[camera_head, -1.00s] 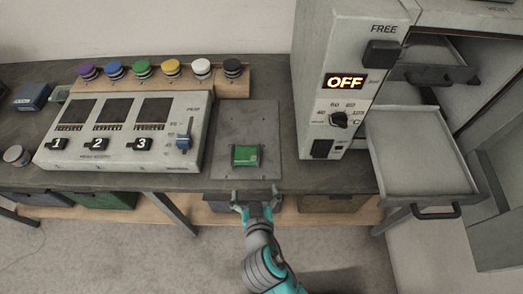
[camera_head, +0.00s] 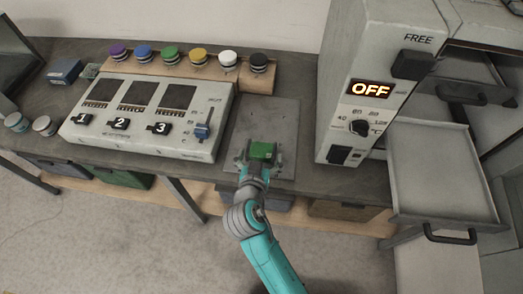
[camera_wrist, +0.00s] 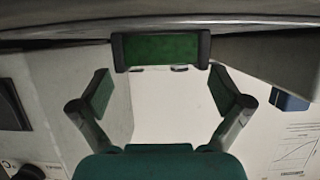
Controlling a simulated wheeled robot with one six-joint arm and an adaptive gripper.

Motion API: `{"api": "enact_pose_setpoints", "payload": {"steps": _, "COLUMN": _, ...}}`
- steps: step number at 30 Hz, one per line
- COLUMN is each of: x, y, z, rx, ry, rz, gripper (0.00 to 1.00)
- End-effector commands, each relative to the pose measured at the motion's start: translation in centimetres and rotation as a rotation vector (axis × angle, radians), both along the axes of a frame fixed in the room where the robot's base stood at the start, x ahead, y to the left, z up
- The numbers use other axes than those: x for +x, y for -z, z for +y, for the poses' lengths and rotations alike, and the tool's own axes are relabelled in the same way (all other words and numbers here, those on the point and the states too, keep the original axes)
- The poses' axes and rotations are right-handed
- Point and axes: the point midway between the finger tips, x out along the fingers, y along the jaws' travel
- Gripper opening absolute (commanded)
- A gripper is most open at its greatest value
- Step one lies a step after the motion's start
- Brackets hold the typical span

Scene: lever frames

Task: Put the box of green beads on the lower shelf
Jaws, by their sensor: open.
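The box of green beads (camera_head: 263,150) is a small green box with dark ends. It sits on the grey plate on the bench, and also shows at the top centre of the wrist view (camera_wrist: 160,48). My gripper (camera_head: 259,164) is at the near side of the box. In the wrist view my gripper (camera_wrist: 162,88) is open and empty, its two fingers apart, with the box ahead of the gap. I cannot tell whether a fingertip touches it. A wooden lower shelf (camera_head: 200,197) runs beneath the bench; my arm hides part of it.
A panel with three numbered switches (camera_head: 150,115) stands left of the plate, with a row of coloured knobs behind. An oven cabinet (camera_head: 350,60) reading OFF stands right, its tray (camera_head: 435,170) pulled out. Bins, including a green one (camera_head: 122,178), occupy parts of the shelf.

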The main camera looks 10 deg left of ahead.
Motion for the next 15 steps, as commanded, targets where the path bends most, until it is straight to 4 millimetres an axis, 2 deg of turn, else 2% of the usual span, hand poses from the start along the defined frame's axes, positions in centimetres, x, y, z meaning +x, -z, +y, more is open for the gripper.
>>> {"api": "enact_pose_setpoints", "payload": {"steps": 9, "x": 3.8, "y": 1.6, "z": 0.0, "rx": -0.001, "ry": 0.002, "rz": 0.000, "gripper": 1.00}}
{"api": "enact_pose_setpoints", "payload": {"steps": 15, "x": 4.2, "y": 1.8, "z": 0.0, "rx": 0.000, "ry": 0.000, "rz": 0.000, "gripper": 1.00}}
